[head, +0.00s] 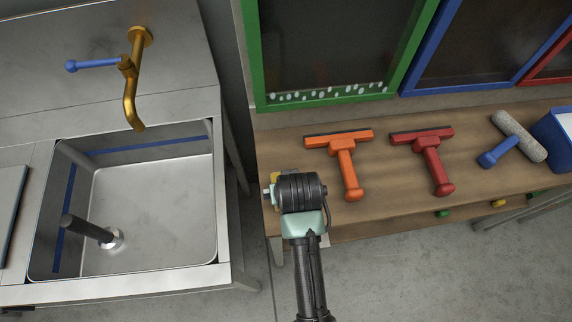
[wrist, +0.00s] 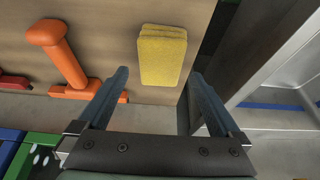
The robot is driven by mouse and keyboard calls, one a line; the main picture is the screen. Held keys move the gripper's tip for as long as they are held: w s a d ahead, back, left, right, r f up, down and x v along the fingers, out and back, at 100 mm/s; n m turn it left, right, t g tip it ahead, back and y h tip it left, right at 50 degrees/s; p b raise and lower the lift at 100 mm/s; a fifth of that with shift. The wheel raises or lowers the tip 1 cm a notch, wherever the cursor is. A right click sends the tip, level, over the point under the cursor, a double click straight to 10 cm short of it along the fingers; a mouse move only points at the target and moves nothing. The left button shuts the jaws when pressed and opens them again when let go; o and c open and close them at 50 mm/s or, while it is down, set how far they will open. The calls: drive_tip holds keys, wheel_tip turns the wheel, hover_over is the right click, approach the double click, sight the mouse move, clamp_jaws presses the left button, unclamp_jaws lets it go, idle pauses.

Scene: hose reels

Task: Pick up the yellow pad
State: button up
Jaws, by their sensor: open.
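The yellow pad (wrist: 162,56) lies on the wooden bench (wrist: 115,30) near its end. In the wrist view it sits just beyond my gripper (wrist: 160,82), between the lines of the two fingers. The fingers are apart and nothing is between their tips. In the head view only a small yellow piece of the pad (head: 268,177) shows beside my wrist, which hides the rest. My gripper's fingers are hidden by the wrist in the head view.
An orange squeegee (head: 347,165) lies close to the right of my wrist. A red squeegee (head: 431,160), a roller (head: 518,136) and a blue container (head: 556,135) are farther right. A metal sink (head: 150,220) stands left, across a gap. Framed panels (head: 330,101) rise behind the bench.

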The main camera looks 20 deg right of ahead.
drive_tip(key=shift+x, duration=3.15)
drive_tip(key=shift+s, duration=0.1)
drive_tip(key=shift+a, duration=0.1)
drive_tip(key=c, duration=1.2)
wheel_tip(320, 180, up, 10)
